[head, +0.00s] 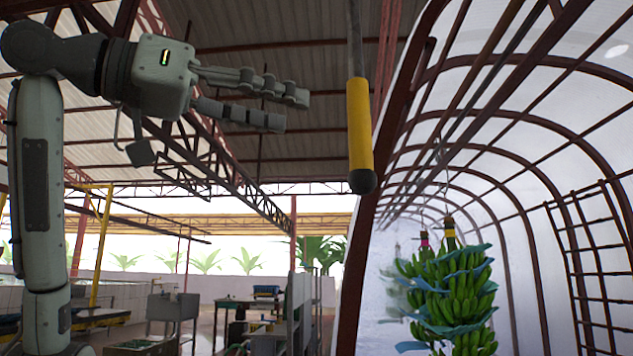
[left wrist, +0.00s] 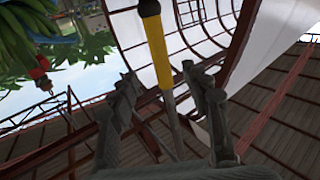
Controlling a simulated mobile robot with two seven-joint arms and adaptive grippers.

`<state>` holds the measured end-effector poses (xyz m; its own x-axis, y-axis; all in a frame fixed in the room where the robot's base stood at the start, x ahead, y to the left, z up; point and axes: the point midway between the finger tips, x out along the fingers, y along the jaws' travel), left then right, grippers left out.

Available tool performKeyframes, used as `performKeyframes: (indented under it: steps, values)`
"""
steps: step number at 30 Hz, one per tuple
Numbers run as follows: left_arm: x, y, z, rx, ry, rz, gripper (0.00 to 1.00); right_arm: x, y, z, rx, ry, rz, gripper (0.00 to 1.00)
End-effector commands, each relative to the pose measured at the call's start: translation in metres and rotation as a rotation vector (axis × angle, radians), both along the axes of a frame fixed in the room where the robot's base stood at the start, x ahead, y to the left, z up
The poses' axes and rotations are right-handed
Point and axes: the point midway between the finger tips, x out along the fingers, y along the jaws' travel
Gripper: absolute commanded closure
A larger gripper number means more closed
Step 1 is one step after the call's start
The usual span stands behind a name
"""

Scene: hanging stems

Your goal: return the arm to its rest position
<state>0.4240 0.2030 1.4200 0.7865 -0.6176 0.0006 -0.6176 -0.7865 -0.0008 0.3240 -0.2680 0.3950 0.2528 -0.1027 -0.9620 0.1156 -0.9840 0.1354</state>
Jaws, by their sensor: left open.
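My left arm comes in from the left and is raised. Its gripper (head: 293,110) is high in the head view, pointing right, with its two fingers apart and nothing between them. A hanging pole with a yellow sleeve (head: 360,125) and a dark lower end is to the right of the fingertips, with a gap in the picture. In the left wrist view the yellow sleeve (left wrist: 156,50) shows beyond and between the open fingers (left wrist: 160,76); its distance is hard to tell. My right gripper is in neither view.
A banana bunch (head: 458,300) with blue sheets hangs at the lower right under a white arched tunnel with a dark red frame (head: 372,205). Work tables (head: 240,303) and a metal sink (head: 172,307) stand on the floor further back. Dark roof trusses run overhead.

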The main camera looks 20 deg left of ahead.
Motion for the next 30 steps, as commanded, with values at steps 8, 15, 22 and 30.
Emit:
performKeyframes:
  steps: [8, 15, 22, 30]
  values:
    - [0.01, 0.0, -0.006, -0.003, 0.014, 0.004, 0.52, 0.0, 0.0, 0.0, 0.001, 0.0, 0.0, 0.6]
    - [0.114, -0.001, -0.082, -0.039, 0.155, 0.063, 0.52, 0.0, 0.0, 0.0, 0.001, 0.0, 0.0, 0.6]
    - [0.22, 0.005, -0.222, -0.055, 0.33, 0.169, 0.52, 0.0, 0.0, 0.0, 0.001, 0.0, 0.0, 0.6]
    - [0.278, 0.015, -0.42, -0.015, 0.53, 0.303, 0.52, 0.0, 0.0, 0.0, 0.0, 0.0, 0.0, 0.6]
